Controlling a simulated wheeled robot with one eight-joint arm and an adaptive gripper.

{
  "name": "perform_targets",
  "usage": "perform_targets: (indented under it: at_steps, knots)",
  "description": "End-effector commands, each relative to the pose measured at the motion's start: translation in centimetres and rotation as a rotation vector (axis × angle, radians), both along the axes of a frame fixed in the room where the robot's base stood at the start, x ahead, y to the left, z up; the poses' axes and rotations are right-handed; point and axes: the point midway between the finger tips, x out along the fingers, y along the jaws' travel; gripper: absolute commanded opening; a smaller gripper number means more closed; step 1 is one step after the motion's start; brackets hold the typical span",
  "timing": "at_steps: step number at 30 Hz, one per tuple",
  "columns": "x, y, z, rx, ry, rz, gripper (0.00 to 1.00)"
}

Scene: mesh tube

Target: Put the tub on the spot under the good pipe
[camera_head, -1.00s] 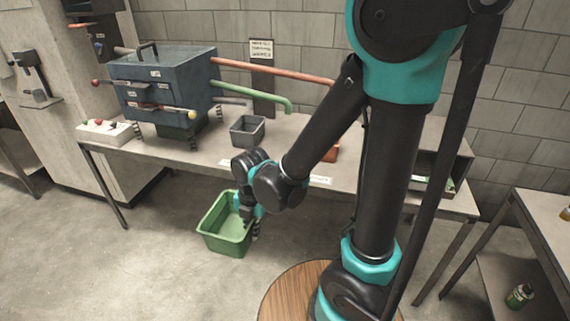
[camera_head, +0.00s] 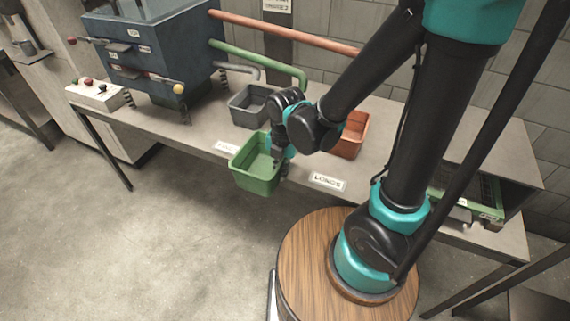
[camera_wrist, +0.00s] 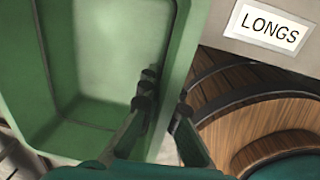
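The green tub (camera_head: 252,178) hangs at the front edge of the table, its open top up. My gripper (camera_head: 279,158) is shut on its right-hand wall. In the wrist view the fingers (camera_wrist: 166,98) straddle the wall of the tub (camera_wrist: 95,60). Three pipes come from the blue machine (camera_head: 150,50): a copper one (camera_head: 285,32), a green one (camera_head: 262,60) that bends down at its end, and a short grey one (camera_head: 240,67). My arm hides the copper pipe's far end. I cannot tell which pipe is the good one.
A grey tub (camera_head: 246,108) stands on the table (camera_head: 205,128) below the grey pipe. An orange tub (camera_head: 352,135) stands behind my wrist. A LONGS label (camera_head: 328,182) is on the front edge; another label (camera_head: 226,148) is partly covered. A switch box (camera_head: 97,95) sits at left.

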Motion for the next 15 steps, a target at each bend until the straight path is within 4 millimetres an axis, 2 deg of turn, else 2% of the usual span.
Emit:
perform_targets:
  at_steps: [15]
  knots:
    - [4.6,-1.8,-0.1,0.000,0.000,-0.004,0.00]
